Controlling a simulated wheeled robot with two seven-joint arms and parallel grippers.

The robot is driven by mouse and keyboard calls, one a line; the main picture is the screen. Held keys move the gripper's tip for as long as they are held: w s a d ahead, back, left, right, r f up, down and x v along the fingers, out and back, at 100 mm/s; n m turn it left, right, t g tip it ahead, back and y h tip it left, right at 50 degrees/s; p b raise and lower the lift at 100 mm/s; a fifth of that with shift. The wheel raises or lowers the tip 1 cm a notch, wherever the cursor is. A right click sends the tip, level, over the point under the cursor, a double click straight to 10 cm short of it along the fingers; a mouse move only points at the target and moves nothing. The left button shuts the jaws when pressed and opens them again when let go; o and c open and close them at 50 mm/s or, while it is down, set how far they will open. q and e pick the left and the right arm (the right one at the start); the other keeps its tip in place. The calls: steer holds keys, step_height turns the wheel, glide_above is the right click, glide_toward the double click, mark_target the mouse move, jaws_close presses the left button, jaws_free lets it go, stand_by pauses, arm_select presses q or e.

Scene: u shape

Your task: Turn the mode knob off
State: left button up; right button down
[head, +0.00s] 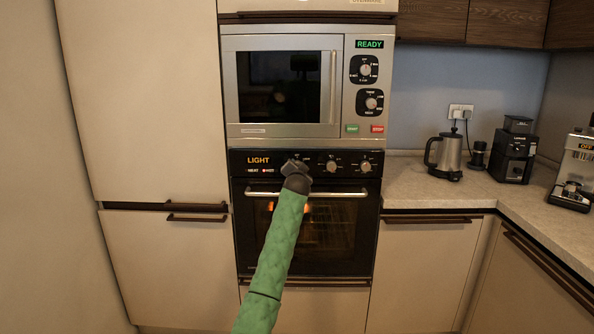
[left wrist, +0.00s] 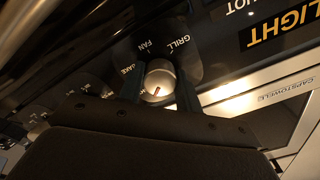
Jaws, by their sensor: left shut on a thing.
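The mode knob (left wrist: 160,80) is a round silver knob on the black oven panel, with FAN, GRILL and BAKE printed around it. A small reddish mark shows on its face. My left gripper (head: 297,167) reaches the panel from the front and covers the knob in the head view. In the left wrist view its two dark fingers (left wrist: 158,88) are on either side of the knob, shut on it. The oven display (head: 258,160) reads LIGHT in orange, with HEAT and HOT lamps below. My right gripper is not in view.
Two other oven knobs (head: 348,167) sit to the right on the panel. The oven door handle (head: 340,194) runs just below my gripper. A microwave (head: 284,87) showing READY is above. A kettle (head: 444,156) and coffee grinder (head: 513,150) stand on the right counter.

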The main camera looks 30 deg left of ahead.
arm_select(q)
steer(key=n, duration=1)
steer(key=shift+f, duration=0.15)
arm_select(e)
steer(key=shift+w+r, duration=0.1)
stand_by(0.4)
arm_select(q)
steer(key=o, duration=1)
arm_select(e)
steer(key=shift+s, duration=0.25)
arm_select(q)
steer(key=shift+d, duration=0.1)
